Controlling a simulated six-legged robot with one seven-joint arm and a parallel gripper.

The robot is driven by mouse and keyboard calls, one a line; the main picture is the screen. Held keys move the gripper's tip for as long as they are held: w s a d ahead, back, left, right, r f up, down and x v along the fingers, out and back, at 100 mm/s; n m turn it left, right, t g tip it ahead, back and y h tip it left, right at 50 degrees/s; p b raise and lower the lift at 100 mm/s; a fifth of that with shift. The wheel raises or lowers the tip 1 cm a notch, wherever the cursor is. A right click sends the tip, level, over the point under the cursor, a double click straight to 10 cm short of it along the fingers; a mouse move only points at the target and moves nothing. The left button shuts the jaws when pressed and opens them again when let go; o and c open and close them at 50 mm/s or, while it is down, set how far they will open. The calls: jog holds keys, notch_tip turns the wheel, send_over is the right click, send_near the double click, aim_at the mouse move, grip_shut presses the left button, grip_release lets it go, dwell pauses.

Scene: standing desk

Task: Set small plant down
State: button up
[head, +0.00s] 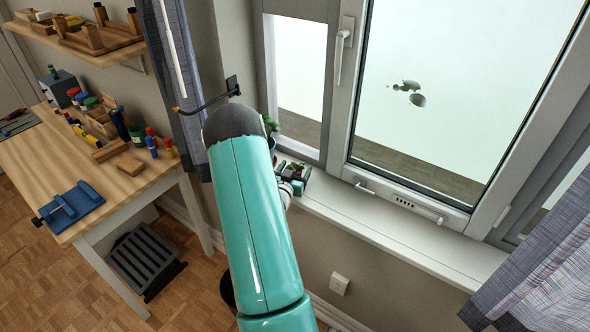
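My arm crosses the middle of the head view and hides much of the left end of the windowsill (395,231). My gripper (297,177) shows only in part past the arm's right side, low over the left part of the sill. Small dark green leaves (296,167) show right at the gripper; I cannot tell whether they are held or stand on the sill. More green leaves of a plant (271,125) show just past the arm's end by the window frame, its lower part mostly hidden. My fingers are too small and covered to read.
The sill right of my gripper is bare. The window handle (342,48) and grey curtains (183,70) flank the area. A wooden desk (52,165) with tools, bottles and a blue clamp-like object (70,207) stands at left, below a shelf (95,45). A black footrest (145,258) is on the floor.

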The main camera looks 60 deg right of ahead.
jog(key=shift+r, duration=0.1)
jog(key=shift+a+r, duration=0.1)
jog(key=shift+a, duration=0.1)
jog(key=s+a, duration=0.1)
jog(key=a, duration=1)
jog(key=shift+s+a+r, duration=0.25)
jog(key=shift+r, duration=0.05)
